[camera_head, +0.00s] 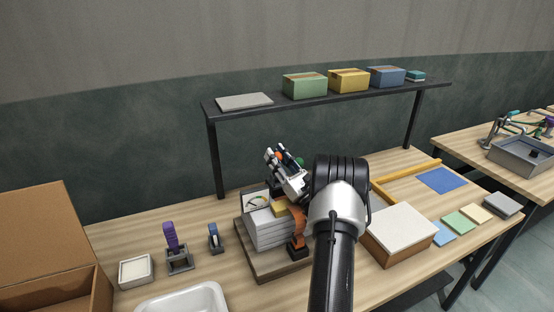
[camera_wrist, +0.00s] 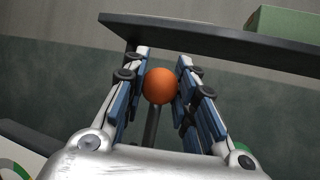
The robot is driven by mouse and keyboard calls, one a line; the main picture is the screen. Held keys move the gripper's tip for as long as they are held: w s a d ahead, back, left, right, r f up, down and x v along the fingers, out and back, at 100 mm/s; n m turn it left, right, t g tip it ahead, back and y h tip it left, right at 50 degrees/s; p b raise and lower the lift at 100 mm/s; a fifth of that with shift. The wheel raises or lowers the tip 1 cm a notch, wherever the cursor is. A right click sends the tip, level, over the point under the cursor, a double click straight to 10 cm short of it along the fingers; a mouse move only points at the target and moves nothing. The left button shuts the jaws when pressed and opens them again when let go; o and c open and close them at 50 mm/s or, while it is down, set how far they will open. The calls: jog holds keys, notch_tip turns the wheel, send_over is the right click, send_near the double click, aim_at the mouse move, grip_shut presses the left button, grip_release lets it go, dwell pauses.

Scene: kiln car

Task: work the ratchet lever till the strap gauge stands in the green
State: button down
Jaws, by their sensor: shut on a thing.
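The ratchet lever has an orange ball knob (camera_wrist: 160,86) on a thin grey stem (camera_wrist: 151,125). My gripper (camera_wrist: 161,84) is shut on this knob, with a finger on each side. In the head view my gripper (camera_head: 277,156) is above a stack of pale slabs (camera_head: 268,232) on a wooden base (camera_head: 270,272). An orange strap (camera_head: 298,230) runs down the stack's right side. The strap gauge (camera_head: 257,202) has a white face with coloured arcs at the stack's upper left. I cannot read its needle. My arm hides the ratchet body.
A dark shelf (camera_head: 330,98) spans behind, carrying green (camera_head: 304,86), yellow (camera_head: 348,81) and blue (camera_head: 386,77) boxes. A white-topped box (camera_head: 400,229) stands right of my arm. A purple-handled tool (camera_head: 171,237) and a white basin (camera_head: 182,300) are at left.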

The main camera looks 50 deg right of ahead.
jog(key=shift+f, duration=0.1)
jog(key=c, duration=1.2)
grip_release()
jog(key=shift+c, duration=0.2)
jog(key=s+a, duration=0.2)
jog(key=s, duration=1)
jog(key=shift+s+a+f, duration=0.2)
jog(key=shift+s+a, duration=0.05)
jog(key=shift+s, duration=0.15)
